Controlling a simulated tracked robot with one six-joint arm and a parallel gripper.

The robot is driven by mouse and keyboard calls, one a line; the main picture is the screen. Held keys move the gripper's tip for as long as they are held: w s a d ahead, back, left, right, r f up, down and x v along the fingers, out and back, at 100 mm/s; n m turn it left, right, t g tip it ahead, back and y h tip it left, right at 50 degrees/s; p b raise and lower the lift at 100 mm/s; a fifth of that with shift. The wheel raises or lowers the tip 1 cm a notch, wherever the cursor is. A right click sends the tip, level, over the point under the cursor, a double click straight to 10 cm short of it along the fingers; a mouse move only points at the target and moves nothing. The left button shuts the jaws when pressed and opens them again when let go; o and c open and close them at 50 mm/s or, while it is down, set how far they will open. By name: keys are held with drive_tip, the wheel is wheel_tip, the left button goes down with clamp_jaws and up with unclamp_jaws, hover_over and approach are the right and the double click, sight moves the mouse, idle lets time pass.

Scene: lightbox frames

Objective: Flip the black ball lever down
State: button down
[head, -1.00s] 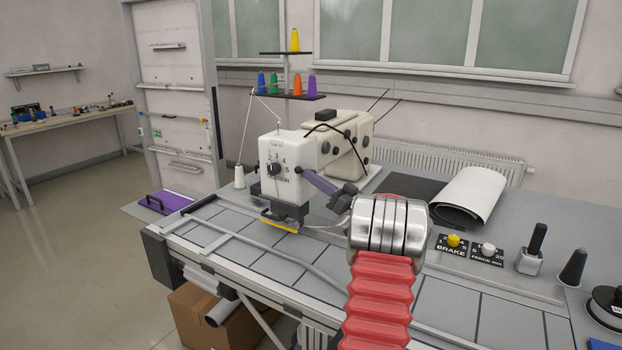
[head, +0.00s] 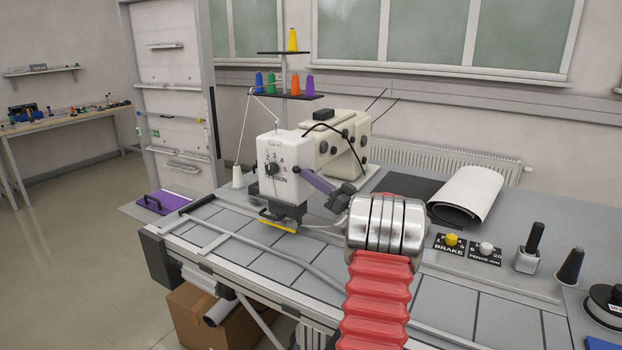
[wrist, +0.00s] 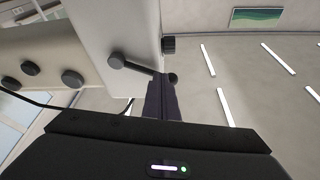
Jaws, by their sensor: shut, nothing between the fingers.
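The white sewing machine (head: 290,160) stands on the grey table, with a numbered tension dial (head: 272,168) on its front. My gripper (head: 306,173) is at the right side of the machine head, its purple-grey fingers pointing at it. In the wrist view, my gripper (wrist: 163,84) is shut and empty. The black ball lever (wrist: 140,68) there sticks out from a round pivot on the white housing. Its ball (wrist: 173,78) shows beside the fingertips. The fingers partly overlap the lever; I cannot tell whether they touch it. In the head view the lever cannot be made out clearly.
Round dark knobs (wrist: 72,78) sit on the housing left of the lever. A thread stand (head: 287,95) with coloured cones rises behind the machine. A white roll (head: 468,194) and the brake and fence dials (head: 451,239) are to the right. The front table is mostly clear.

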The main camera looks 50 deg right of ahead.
drive_tip(key=shift+r, duration=0.1)
drive_tip(key=shift+s+d+r, duration=0.25)
drive_tip(key=shift+r, duration=0.15)
drive_tip(key=r+v, duration=0.2)
drive_tip(key=v, duration=0.9)
drive_tip(key=shift+s+d+r, duration=0.2)
drive_tip(key=shift+s, duration=0.15)
